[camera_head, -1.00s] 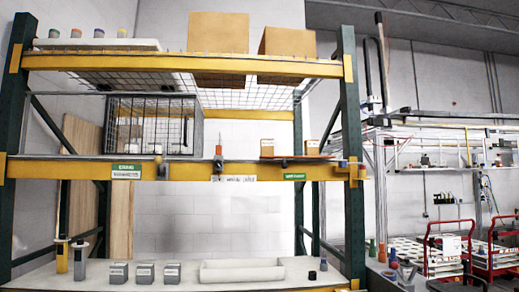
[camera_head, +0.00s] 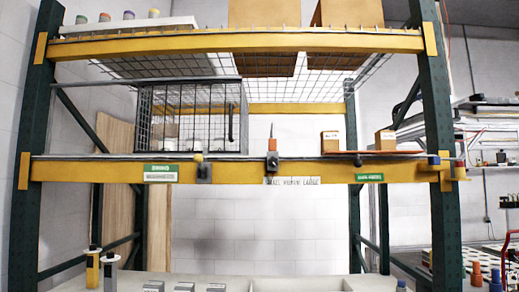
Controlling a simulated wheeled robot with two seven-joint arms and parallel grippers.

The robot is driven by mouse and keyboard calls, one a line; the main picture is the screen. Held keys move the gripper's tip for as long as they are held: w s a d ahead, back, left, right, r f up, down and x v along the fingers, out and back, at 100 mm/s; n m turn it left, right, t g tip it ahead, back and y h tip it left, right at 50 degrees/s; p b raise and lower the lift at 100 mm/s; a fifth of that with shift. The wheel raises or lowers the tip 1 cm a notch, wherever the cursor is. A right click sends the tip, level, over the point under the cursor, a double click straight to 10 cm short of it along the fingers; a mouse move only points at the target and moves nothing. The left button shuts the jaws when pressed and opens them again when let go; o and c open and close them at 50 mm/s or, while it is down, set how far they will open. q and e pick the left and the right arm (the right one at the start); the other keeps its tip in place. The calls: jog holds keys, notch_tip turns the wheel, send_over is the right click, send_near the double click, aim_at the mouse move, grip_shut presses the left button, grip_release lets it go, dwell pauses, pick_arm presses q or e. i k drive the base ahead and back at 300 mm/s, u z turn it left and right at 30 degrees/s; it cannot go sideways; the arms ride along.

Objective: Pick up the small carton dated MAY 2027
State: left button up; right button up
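Two small brown cartons stand on the right part of the middle shelf: a left one (camera_head: 330,141) and a right one (camera_head: 384,140). Each has a pale label on its front, but the print is too small to read, so I cannot tell which is dated MAY 2027. They stand apart at the yellow front beam (camera_head: 320,172), on or just behind a thin reddish-brown strip (camera_head: 358,153). Neither of my grippers is in view.
A wire cage (camera_head: 190,120) stands on the middle shelf's left. Large boxes (camera_head: 263,40) are on the top shelf. Green uprights (camera_head: 436,150) flank the rack. Grey boxes (camera_head: 184,287) stand on the bottom shelf.

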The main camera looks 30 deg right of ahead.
aim_at(329, 139)
jog(key=z, duration=0.05)
jog(key=i, duration=1.05)
jog(key=z, duration=0.55)
